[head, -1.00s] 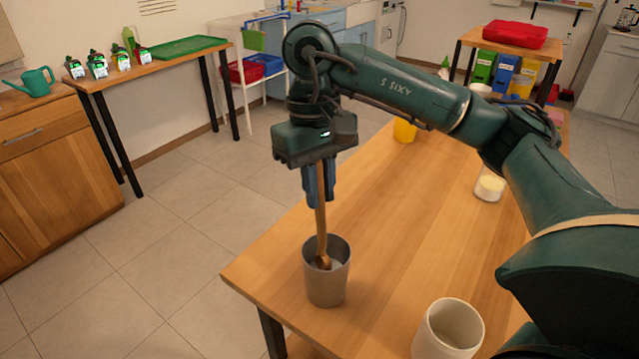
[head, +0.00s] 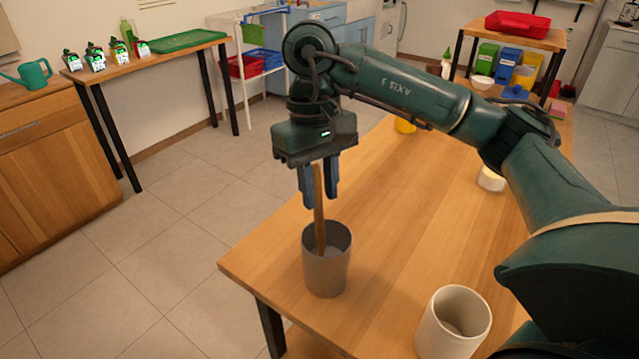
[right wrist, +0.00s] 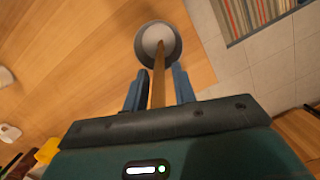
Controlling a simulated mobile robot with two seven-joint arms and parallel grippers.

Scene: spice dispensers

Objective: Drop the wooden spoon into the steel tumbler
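The wooden spoon (head: 319,207) stands nearly upright with its lower end inside the grey steel tumbler (head: 326,274); its bowl is hidden by the tumbler wall. The tumbler stands upright near the table's left front edge. My right gripper (head: 319,204) is above the tumbler, its blue fingers spread with the spoon's handle between them. In the right wrist view, gaps show between the handle (right wrist: 158,83) and both fingers (right wrist: 158,86), and the handle runs into the tumbler (right wrist: 141,50). My left gripper is not in view.
A white cup (head: 453,322) stands on the wooden table (head: 400,235) to the right of the tumbler. A small clear jar with pale contents (head: 491,179) and a yellow item (head: 404,125) are farther back. The table between them is mostly clear.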

